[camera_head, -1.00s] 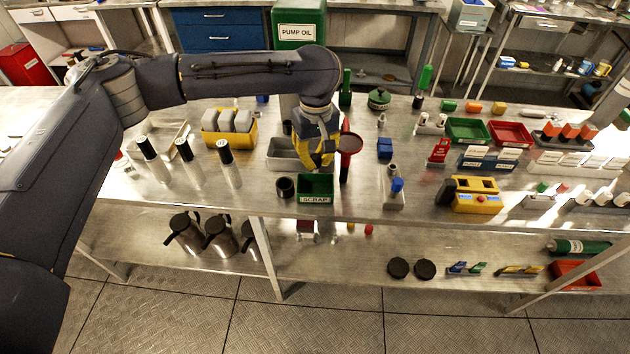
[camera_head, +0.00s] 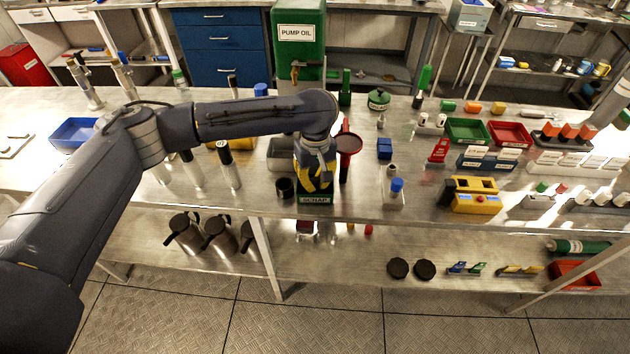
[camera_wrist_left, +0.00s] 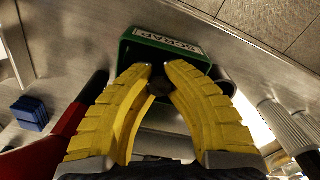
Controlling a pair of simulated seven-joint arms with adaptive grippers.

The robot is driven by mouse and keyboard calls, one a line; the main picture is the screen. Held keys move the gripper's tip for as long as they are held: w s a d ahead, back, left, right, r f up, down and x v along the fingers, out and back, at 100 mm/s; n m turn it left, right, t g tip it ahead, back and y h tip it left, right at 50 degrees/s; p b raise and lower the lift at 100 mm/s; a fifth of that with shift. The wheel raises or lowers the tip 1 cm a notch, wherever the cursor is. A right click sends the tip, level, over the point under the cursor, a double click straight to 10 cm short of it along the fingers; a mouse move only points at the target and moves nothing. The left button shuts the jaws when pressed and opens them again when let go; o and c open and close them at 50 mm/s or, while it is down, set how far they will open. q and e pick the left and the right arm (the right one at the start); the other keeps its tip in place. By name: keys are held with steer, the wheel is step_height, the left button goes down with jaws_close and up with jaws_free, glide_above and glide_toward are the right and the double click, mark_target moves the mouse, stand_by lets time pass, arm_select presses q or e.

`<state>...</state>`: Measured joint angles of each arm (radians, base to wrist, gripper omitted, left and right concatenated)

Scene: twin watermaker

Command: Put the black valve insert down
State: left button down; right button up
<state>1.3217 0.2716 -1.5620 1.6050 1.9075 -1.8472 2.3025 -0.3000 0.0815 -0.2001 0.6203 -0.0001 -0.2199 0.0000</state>
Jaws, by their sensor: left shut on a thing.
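My left gripper (camera_head: 316,183) is over the green SCRAP bin (camera_head: 316,200), pointing down. In the left wrist view its yellow fingers (camera_wrist_left: 158,72) are closed on a small dark piece, the black valve insert (camera_wrist_left: 160,88), at the fingertips. The SCRAP bin (camera_wrist_left: 165,42) lies just beyond the fingertips there. I cannot tell whether the insert touches the bin. In the head view the gripper hides the insert and most of the bin's opening.
A red funnel-like tool (camera_head: 348,146) stands just right of the gripper. A black cup (camera_head: 285,187) stands left of the bin, and a grey metal tray (camera_head: 280,154) lies behind. Several white bottles with black caps stand to the left.

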mark_target(315, 180)
arm_select(q)
steer(key=c, duration=1.7)
jaws_free()
steer(key=shift+f, duration=0.1)
steer(key=shift+c, duration=0.2)
step_height(315, 180, up, 12)
